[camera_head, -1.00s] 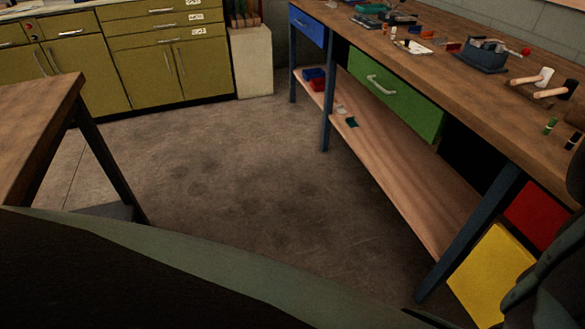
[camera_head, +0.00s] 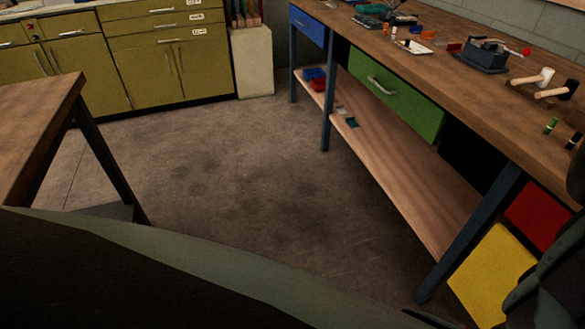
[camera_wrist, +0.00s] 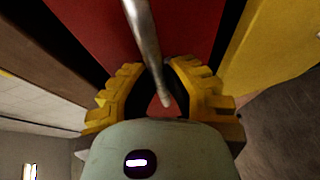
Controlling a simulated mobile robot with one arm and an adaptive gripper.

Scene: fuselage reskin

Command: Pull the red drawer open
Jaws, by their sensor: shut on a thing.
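The red drawer (camera_head: 540,214) sits under the right bench, partly hidden by my own arm at the right edge of the head view. Its red front (camera_wrist: 90,22) fills the top of the wrist view. A metal bar handle (camera_wrist: 143,28) runs down from the top between the yellow fingers of my gripper (camera_wrist: 158,78). My gripper is shut on the handle, close to the drawer front. The gripper is not clearly visible in the head view. I cannot tell whether the drawer stands out from the bench.
A yellow panel (camera_head: 492,278) is beside the red drawer, below it in the head view. The bench top (camera_head: 480,95) carries tools. A green drawer (camera_head: 400,98) and blue drawer (camera_head: 307,27) are farther along. A wooden table (camera_head: 40,120) stands left; the floor between is clear.

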